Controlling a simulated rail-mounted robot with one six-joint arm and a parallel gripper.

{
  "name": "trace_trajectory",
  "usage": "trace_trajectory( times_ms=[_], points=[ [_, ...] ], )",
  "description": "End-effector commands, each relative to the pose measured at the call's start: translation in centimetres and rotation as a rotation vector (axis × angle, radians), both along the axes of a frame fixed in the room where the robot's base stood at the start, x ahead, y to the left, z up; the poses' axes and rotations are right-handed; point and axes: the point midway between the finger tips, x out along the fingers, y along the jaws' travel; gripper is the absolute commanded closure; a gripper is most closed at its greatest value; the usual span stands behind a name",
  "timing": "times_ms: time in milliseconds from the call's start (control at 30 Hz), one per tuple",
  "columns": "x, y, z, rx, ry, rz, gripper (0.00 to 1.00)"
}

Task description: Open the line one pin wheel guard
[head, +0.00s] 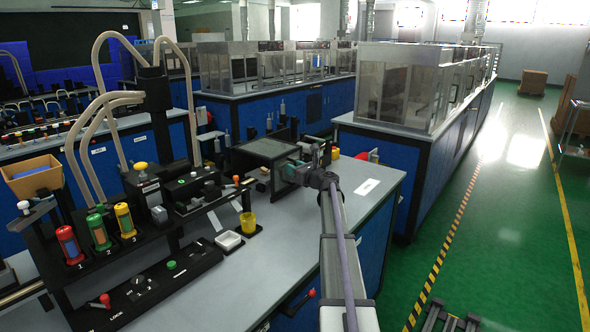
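A dark, box-shaped cover with a see-through top (266,147), which looks like the pin wheel guard, stands at the far end of the near bench. It looks shut, but my arm hides part of its right side. My gripper (285,174) is at the front right corner of this cover, close to or touching it. Its fingertips are small and dark against the cover, so I cannot tell whether they are open, shut or holding a handle.
Another bench with clear enclosures (410,85) is behind. The green floor (515,220) at right is open.

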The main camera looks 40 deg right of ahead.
Motion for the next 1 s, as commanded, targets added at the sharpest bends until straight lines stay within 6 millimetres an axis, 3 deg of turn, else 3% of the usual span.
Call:
trace_trajectory(
  times_ms=[100, 467, 1000],
  points=[
    [-0.04, 0.0, 0.0, 0.0, 0.0, 0.0, 0.65],
    [-0.08, 0.0, 0.0, 0.0, 0.0, 0.0, 0.99],
    [0.02, -0.33, -0.01, 0.0, 0.0, -0.001, 1.0]
  ],
)
